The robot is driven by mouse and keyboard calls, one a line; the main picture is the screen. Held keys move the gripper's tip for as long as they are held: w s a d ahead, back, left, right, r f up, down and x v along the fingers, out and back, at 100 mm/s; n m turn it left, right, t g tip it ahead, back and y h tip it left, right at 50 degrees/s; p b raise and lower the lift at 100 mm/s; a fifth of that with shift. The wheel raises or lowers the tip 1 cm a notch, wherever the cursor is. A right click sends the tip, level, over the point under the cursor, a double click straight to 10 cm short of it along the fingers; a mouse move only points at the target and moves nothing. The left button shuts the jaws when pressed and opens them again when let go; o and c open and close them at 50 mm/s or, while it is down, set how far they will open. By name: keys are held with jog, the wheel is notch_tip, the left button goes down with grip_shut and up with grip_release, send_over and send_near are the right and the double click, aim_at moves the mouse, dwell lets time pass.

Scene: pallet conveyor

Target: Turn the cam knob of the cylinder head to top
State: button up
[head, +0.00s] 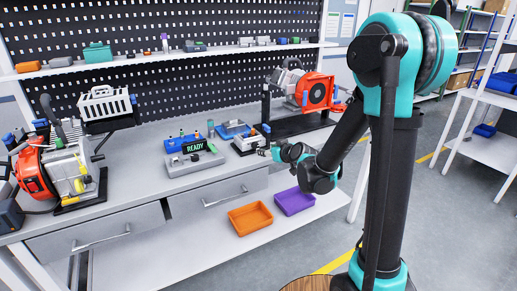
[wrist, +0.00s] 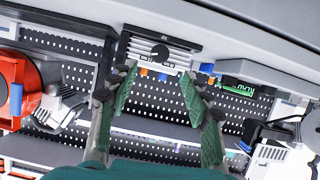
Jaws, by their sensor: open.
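The cylinder head (head: 249,145) is a finned grey-white block on a black base on the workbench. In the wrist view it is at the top centre (wrist: 152,36), with the round black cam knob (wrist: 160,52) on its face. A pale line shows beside the knob, but I cannot tell where the knob points. My gripper (wrist: 158,74) is open, its two green-padded fingers spread either side of the knob in the picture, with nothing between them. No contact with the knob shows. In the head view my gripper (head: 268,152) is just right of the cylinder head, and the knob is hidden or too small.
A grey console with a green READY display (head: 195,146) stands left of the cylinder head, with blue trays (head: 232,130) behind. Orange-red engines (head: 316,92) (head: 35,173) stand at both sides. An orange bin (head: 250,218) and a purple bin (head: 294,201) sit on the lower shelf.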

aim_at(257, 147)
jog(key=x, duration=0.9)
jog(key=shift+w+a, duration=0.15)
jog(key=shift+w, duration=0.05)
grip_shut()
